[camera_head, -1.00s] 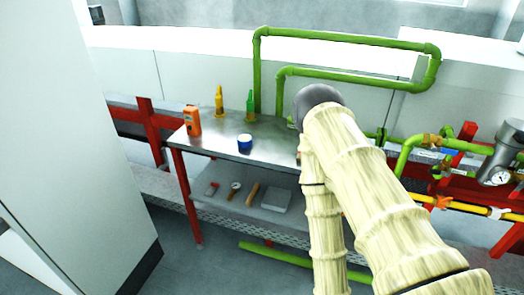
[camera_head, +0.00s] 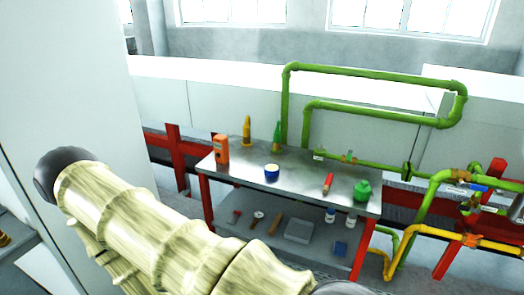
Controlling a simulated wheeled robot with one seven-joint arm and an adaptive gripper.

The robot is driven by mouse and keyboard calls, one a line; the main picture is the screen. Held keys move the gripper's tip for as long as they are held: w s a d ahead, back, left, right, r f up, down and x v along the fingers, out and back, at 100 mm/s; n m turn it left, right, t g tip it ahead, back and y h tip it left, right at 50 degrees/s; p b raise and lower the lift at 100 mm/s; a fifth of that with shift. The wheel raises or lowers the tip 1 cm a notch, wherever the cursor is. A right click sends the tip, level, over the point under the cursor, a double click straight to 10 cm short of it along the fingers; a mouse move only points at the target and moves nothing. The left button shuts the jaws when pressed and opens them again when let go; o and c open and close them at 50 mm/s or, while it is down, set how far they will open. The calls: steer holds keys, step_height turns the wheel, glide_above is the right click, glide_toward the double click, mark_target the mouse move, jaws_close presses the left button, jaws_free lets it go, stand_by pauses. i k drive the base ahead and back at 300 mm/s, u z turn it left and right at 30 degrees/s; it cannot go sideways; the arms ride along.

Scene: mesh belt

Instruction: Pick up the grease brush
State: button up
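No item in view is clearly recognizable as the grease brush. A red stick-like item (camera_head: 328,182) lies on the metal tabletop (camera_head: 300,187), and a brown, handle-like item (camera_head: 274,224) lies on the lower shelf. Both are too small to tell whether either is the brush. My arm, in a pale sleeve, crosses the lower left of the head view, in front of the white panel and the floor. My gripper is not in view.
The table also bears an orange device (camera_head: 221,149), a yellow bottle (camera_head: 247,130), a blue tin (camera_head: 271,171) and a green container (camera_head: 362,190). A grey box (camera_head: 299,231) sits on the lower shelf. Green pipes (camera_head: 380,72) rise behind; yellow piping (camera_head: 480,243) runs right.

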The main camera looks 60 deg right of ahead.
mark_target(329, 180)
steer(key=u, duration=1.1)
steer(key=k, duration=1.8)
steer(key=z, duration=2.6)
steer(key=i, duration=0.1)
steer(key=u, duration=0.35)
